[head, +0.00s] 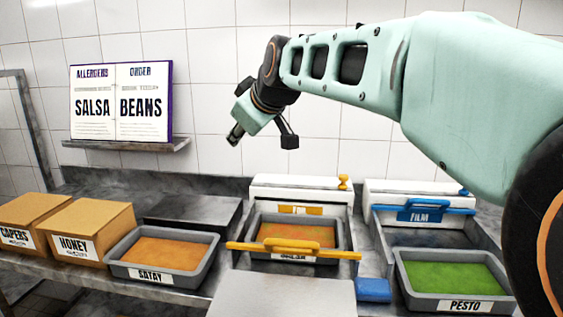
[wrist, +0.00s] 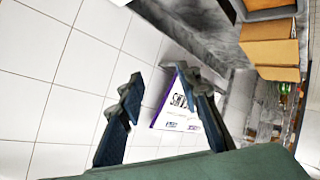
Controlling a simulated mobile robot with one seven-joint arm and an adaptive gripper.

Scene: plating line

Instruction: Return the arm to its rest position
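My arm reaches in from the right of the head view, raised above the counter in front of the tiled wall. My gripper (head: 234,135) is at its far end, well above the trays and to the right of the order board. In the wrist view my gripper (wrist: 158,86) has its two dark fingers apart, with nothing between them but the wall and part of the board behind. No held object shows.
The order board (head: 121,102) reads SALSA and BEANS on a wall shelf (head: 126,144). Below stand boxes marked CAPERS (head: 30,215) and HONEY (head: 90,222), a SATAY tray (head: 206,269), a tray with a yellow-handled bar (head: 293,250), a blue FILM bar (head: 423,211) and a PESTO tray (head: 497,289).

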